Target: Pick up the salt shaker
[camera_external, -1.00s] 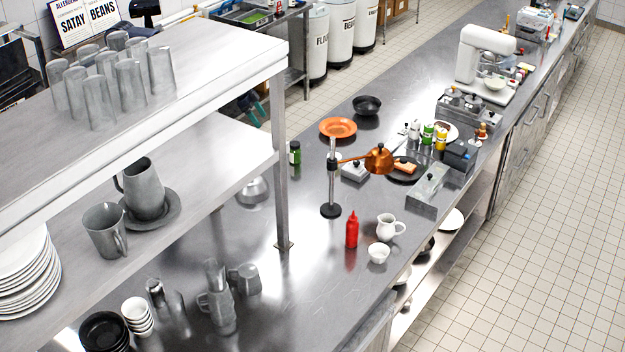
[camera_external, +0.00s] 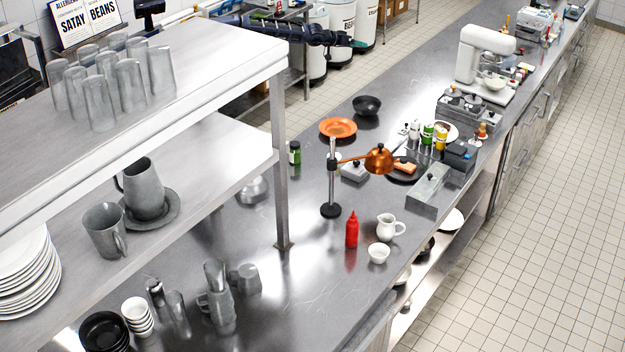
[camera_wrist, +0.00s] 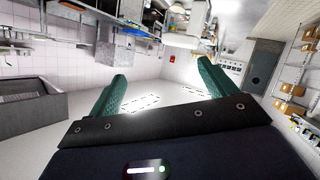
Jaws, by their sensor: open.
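A small pale shaker with a dark top (camera_external: 414,131) stands upright on the steel counter, beside the green-labelled bottle (camera_external: 427,134) and the yellow bottle (camera_external: 440,138). It may be the salt shaker; its label is too small to read. My gripper (camera_external: 358,44) shows at the top of the external view, beyond the counter's far side and well apart from the shakers. In the wrist view its two green fingers (camera_wrist: 162,82) are spread with nothing between them. No shaker can be made out in the wrist view.
A copper heat lamp (camera_external: 379,158) on a stand, a dark plate with food (camera_external: 391,175), an orange plate (camera_external: 338,122) and a black bowl (camera_external: 367,103) stand around the shakers. A shelf unit (camera_external: 283,180) rises at left.

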